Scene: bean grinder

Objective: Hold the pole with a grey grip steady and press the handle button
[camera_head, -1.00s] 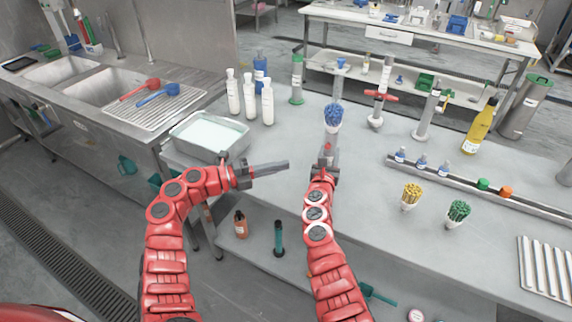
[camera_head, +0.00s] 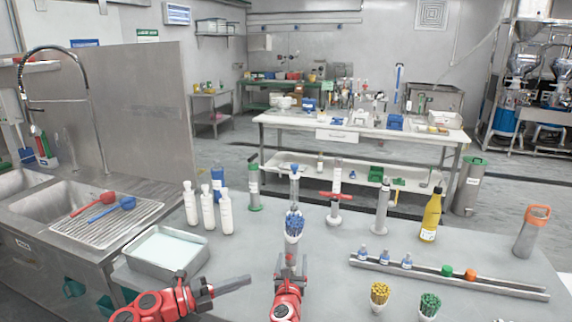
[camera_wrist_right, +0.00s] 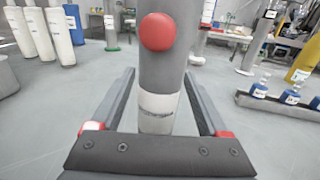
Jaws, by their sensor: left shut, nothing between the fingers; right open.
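In the right wrist view a grey upright post (camera_wrist_right: 181,62) with a round red button (camera_wrist_right: 157,31) and a white band (camera_wrist_right: 158,108) stands between the fingers of my right gripper (camera_wrist_right: 159,75). These fingers are open and reach along both sides of the post. Its top is out of that view. My left gripper (camera_head: 232,285) is shut and empty, to the left of the right one, pointing right.
Behind stand a pole with a red crossbar (camera_head: 336,194), a grey pole (camera_head: 381,207) and a yellow bottle (camera_head: 431,215). White bottles (camera_head: 208,208) and a tray (camera_head: 167,251) are at left. A rail with small bottles (camera_head: 440,277) and two cups of coloured sticks are at right.

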